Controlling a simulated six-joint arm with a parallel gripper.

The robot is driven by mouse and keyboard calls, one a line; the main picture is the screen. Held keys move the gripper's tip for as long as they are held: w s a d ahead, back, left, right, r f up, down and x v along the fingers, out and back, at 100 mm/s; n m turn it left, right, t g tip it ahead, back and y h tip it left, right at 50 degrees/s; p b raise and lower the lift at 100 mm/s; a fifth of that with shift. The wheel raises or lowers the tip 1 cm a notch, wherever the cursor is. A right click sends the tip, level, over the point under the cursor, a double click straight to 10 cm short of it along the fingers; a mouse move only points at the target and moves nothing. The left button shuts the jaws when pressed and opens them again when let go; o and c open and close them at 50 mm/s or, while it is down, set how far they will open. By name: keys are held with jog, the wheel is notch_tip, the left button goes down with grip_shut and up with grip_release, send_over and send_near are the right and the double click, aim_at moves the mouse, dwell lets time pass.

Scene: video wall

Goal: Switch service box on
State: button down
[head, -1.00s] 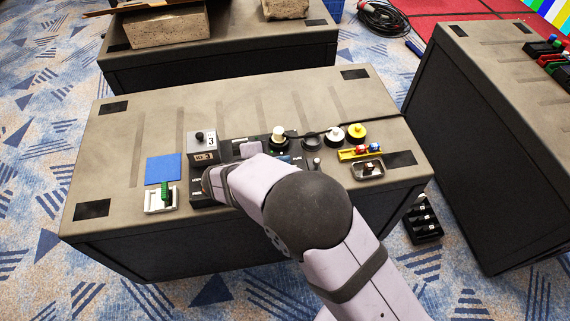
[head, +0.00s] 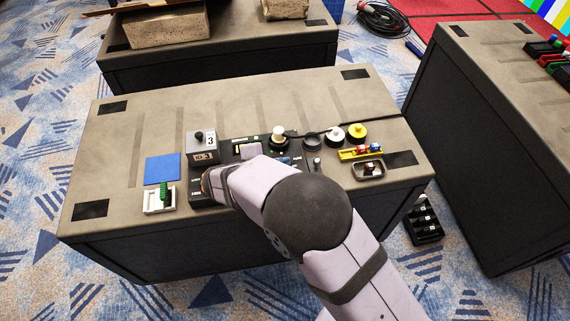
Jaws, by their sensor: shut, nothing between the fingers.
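A grey box with a black knob on top and a "3" marking (head: 202,148) stands on the near case, left of the middle. I cannot tell from its small label whether it is the service box. A white-framed switch with a green lever (head: 160,198) is at the near left, beside a blue square (head: 163,168). My arm reaches in from the lower right over the middle of the case. My gripper's fingers are hidden behind my arm.
A black device row (head: 283,143) holds a cream knob. White (head: 335,135) and yellow (head: 357,131) round knobs, a yellow strip (head: 361,152) and a small metal tray (head: 368,170) are on the right. The back of the case top (head: 230,93) is clear.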

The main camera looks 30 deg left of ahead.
jog(key=shift+r, duration=0.1)
jog(key=shift+s+r+p, duration=0.1)
jog(key=shift+r+p, duration=0.35)
jog(key=shift+r, duration=0.35)
jog(key=shift+s+d+r+p, duration=0.2)
jog(key=shift+r+p, duration=0.55)
jog(key=shift+r, duration=0.5)
jog(key=shift+s+d+r+p, duration=0.15)
jog(key=shift+r+p, duration=0.6)
jog(key=shift+r, duration=0.45)
jog(key=shift+w, duration=0.1)
